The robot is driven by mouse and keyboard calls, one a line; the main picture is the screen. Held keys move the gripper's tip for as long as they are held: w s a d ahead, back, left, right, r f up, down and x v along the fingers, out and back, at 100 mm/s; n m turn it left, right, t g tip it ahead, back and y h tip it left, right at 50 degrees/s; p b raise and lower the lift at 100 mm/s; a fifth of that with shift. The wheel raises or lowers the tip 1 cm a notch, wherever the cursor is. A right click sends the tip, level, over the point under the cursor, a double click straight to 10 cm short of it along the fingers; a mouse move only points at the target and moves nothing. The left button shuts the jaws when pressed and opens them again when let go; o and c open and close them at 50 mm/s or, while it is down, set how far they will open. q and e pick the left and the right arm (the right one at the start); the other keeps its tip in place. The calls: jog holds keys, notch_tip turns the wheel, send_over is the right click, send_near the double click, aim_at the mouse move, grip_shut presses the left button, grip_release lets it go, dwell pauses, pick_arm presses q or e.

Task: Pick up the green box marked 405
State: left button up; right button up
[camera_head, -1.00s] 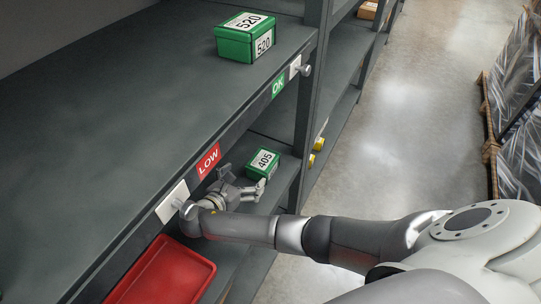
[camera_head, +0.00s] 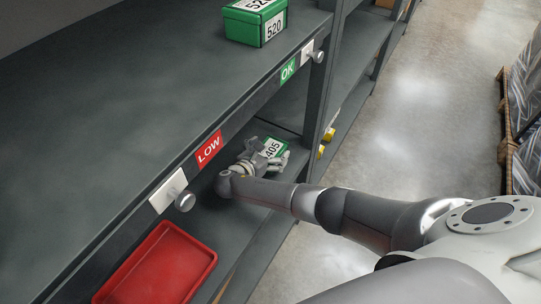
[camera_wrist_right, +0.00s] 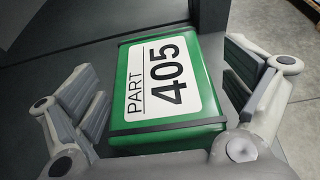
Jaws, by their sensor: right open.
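The green box marked 405 (camera_head: 274,148) sits on the lower shelf, partly hidden behind my right gripper (camera_head: 270,155) in the head view. In the right wrist view the green box (camera_wrist_right: 164,80) fills the middle, its white label reading "PART 405". My right gripper (camera_wrist_right: 168,110) is open, with one finger on the left side of the box and one on the right. A gap shows between the left finger and the box; the right finger is close to the box's side, and I cannot tell if it touches. My left gripper is not in view.
A green box marked 520 (camera_head: 256,22) stands on the upper shelf (camera_head: 130,110) above. A red tray (camera_head: 160,268) lies on the lower shelf (camera_head: 222,228) to the left. The upper shelf's edge, with LOW (camera_head: 209,149) and OK (camera_head: 288,70) signs and knobs, runs close above my arm.

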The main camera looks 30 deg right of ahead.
jog(key=shift+w+d+f, duration=0.2)
jog(key=shift+d, duration=0.15)
jog(key=c, duration=1.3)
jog(key=shift+c, duration=0.5)
jog(key=shift+r, duration=0.2)
